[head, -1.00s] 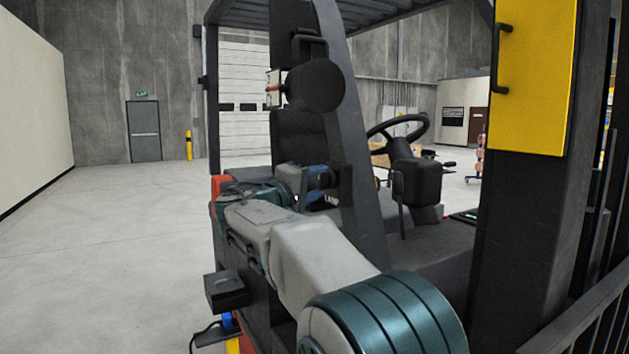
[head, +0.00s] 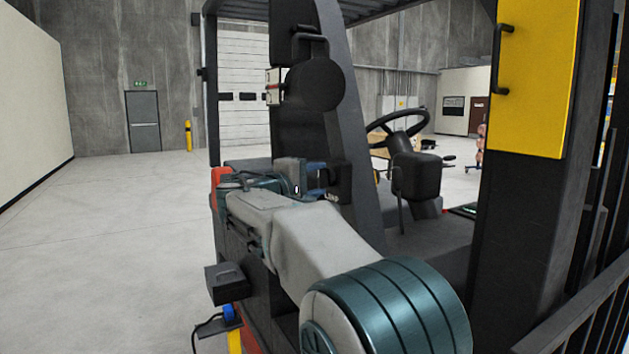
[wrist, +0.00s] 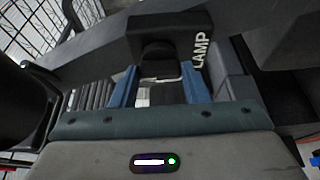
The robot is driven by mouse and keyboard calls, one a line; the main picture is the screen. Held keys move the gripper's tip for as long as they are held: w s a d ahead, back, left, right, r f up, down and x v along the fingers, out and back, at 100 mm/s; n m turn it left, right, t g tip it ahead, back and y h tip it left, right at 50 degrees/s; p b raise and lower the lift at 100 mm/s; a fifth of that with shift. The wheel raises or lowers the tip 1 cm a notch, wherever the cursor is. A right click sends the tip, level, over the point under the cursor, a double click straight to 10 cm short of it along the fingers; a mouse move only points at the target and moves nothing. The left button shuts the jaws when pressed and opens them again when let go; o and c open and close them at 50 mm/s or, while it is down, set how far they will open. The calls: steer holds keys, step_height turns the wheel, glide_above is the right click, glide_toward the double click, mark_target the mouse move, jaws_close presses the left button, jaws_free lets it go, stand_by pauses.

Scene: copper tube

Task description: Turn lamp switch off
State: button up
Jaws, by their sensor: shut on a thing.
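The lamp switch is a black box (wrist: 190,22) with white "LAMP" lettering, fixed on the forklift's dark pillar. Its round dark knob (wrist: 157,49) sits on the box's near side. My gripper (wrist: 158,74) has its blue fingers on either side of the knob and is shut on it. The palm hides the lower part of the space between the fingers. In the head view my gripper (head: 318,178) reaches the pillar, with part of the "LAMP" lettering just below it. A round black lamp (head: 315,83) is mounted higher on the pillar, its back towards me.
The forklift's pillar (head: 352,130) stands close to my arm. A steering wheel (head: 397,124) and dark seat area lie to the right. A yellow panel (head: 532,80) hangs at the right. The floor (head: 100,240) on the left is clear.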

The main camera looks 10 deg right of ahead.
steer(key=o, duration=1)
steer(key=shift+s, duration=0.1)
steer(key=b+v, duration=0.3)
steer(key=v, duration=1)
steer(key=shift+s+a+b, duration=0.2)
steer(key=shift+a+b, duration=0.15)
